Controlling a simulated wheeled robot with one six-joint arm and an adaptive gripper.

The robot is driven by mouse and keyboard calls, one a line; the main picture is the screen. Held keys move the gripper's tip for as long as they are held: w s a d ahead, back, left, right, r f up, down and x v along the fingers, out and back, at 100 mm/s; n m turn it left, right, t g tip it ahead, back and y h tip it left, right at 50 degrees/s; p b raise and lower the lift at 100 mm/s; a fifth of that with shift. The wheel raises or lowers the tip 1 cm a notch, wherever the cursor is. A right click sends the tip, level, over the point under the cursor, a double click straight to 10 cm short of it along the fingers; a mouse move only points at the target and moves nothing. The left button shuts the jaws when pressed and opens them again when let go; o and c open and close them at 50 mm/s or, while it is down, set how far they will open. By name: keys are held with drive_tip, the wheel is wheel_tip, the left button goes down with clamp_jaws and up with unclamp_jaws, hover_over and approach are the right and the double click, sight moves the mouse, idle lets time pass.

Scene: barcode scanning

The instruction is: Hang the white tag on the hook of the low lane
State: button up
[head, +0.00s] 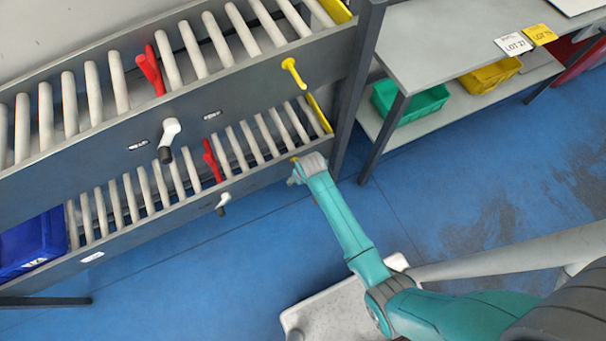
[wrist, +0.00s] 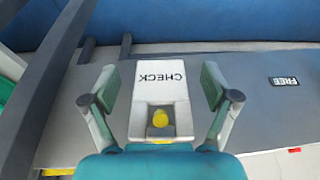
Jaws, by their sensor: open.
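The white tag (wrist: 160,90), marked CHECK, is in the middle of the wrist view against the grey side of the low lane (wrist: 235,115). The yellow hook (wrist: 160,118) shows in the tag's opening, so the tag appears to hang on it. My gripper (wrist: 159,80) is open, with one finger on each side of the tag and a visible gap to each. In the head view my gripper (head: 303,170) is at the right end of the low lane (head: 180,215) and hides the tag.
The upper lane (head: 200,105) has its own yellow hook (head: 291,72). A white LOT 27 card (head: 513,44) and a yellow LOT 19 card (head: 541,34) lie on the grey table (head: 440,50). A blue bin (head: 35,243) sits on the low lane. A FREE label (wrist: 285,81) is on its side.

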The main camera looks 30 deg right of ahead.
drive_tip(key=v, duration=1.1)
drive_tip(key=shift+r, duration=0.3)
drive_tip(key=shift+s, duration=0.2)
drive_tip(key=s+r+t, duration=0.3)
drive_tip(key=s+t, duration=0.3)
drive_tip(key=s, duration=1.3)
drive_tip(key=s+r+t, duration=0.2)
drive_tip(key=s+r, duration=0.5)
drive_tip(key=r, duration=0.4)
drive_tip(key=s+r+t, duration=0.3)
drive_tip(key=s+r, duration=0.3)
drive_tip(key=r, duration=0.5)
drive_tip(key=shift+s, duration=0.4)
